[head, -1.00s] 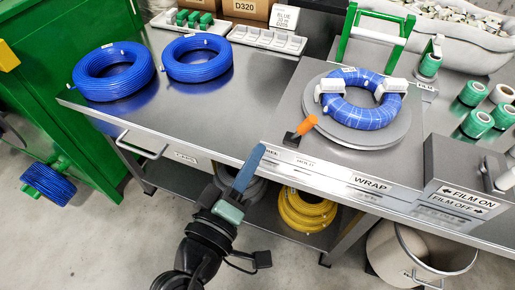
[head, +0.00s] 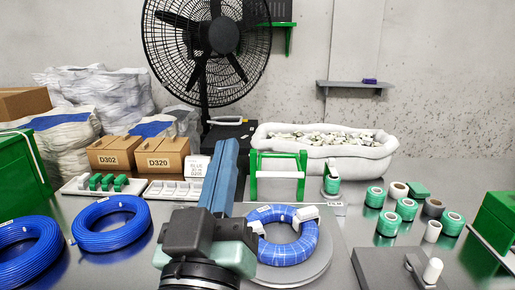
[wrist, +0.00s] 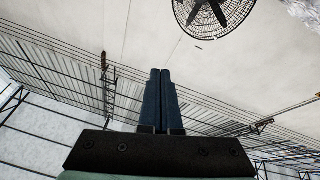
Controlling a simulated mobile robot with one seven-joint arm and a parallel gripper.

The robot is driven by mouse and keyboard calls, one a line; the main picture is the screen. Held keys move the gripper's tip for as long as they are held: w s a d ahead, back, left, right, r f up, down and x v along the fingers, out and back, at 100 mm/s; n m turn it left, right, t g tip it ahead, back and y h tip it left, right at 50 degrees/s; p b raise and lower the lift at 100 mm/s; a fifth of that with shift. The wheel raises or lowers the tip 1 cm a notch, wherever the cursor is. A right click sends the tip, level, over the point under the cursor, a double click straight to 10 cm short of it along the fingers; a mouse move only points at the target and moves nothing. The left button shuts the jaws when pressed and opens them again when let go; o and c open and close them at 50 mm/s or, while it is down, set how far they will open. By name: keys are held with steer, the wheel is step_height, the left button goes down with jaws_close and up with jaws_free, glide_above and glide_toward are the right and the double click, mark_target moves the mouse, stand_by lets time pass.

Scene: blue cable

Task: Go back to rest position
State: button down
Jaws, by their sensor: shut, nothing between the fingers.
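My gripper (head: 222,175) is raised in the middle of the head view, fingers pointing up, in front of the bench. In the wrist view its two blue fingers (wrist: 160,100) lie together with nothing between them, against the wall and ceiling. A wrapped blue cable coil (head: 290,240) sits on the grey turntable (head: 322,262) behind and right of my gripper, partly hidden by it. Two more blue cable coils lie on the bench at left, one nearer the middle (head: 85,230) and one at the left edge (head: 22,258).
A black fan (head: 205,45) stands behind the bench and shows in the wrist view (wrist: 212,14). Behind the coils are cardboard boxes (head: 162,160), a green frame (head: 278,176) and a white bin (head: 325,150). Several green film rolls (head: 406,210) stand at right.

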steer(key=s+d+r+m+t+y, duration=0.1)
steer(key=s+d+r+t, duration=0.2)
steer(key=r, duration=0.6)
steer(key=s+d+r+m+t+y, duration=0.1)
steer(key=s+r+m+t, duration=0.1)
steer(key=s+r, duration=0.45)
step_height(320, 180, up, 27)
steer(key=w+p, duration=0.2)
steer(key=p, duration=2.4)
steer(key=shift+a+f+n, duration=0.15)
steer(key=shift+n, duration=0.15)
